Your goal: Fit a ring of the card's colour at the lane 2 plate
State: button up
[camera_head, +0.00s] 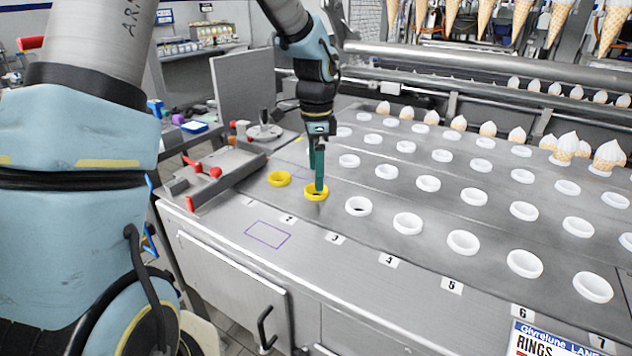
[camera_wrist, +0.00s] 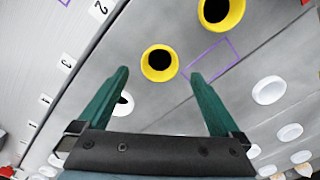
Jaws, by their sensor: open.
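My gripper (camera_head: 317,181) is open, with its green fingers pointing down at a yellow ring (camera_head: 316,194) at the lane 2 plate. In the wrist view this ring (camera_wrist: 147,66) lies just beyond the gap between the fingertips (camera_wrist: 160,74), with a dark hole in its middle. I cannot tell whether a finger touches it. A second yellow ring (camera_head: 279,180) is beside it in lane 1, and also shows in the wrist view (camera_wrist: 236,20). The card (camera_head: 548,343) at the bottom right is cut off; it reads "RINGS", and its named colour is not visible.
White rings (camera_head: 408,224) fill the other lanes in rows. Number labels (camera_head: 335,239) run along the front edge. A purple outline (camera_head: 268,235) marks a bare patch at front left. A red-handled device (camera_head: 215,172) stands left. Filled cones (camera_head: 608,155) stand at the back right.

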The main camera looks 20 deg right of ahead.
notch_tip(320, 180, up, 7)
jog(key=b, duration=0.1)
jog(key=shift+r, duration=0.15)
dwell(0.3)
jog(key=s+a+f+n, duration=0.2)
jog(key=a+n, duration=0.4)
jog(key=a, duration=0.3)
jog(key=s+a+f+n+t, duration=0.1)
jog(key=s+a+f+n, duration=0.1)
jog(key=a+n, duration=0.4)
jog(key=s+a+f+n, duration=0.3)
jog(key=a+n, duration=0.4)
jog(key=a, duration=0.6)
jog(key=shift+s+a+t, duration=0.3)
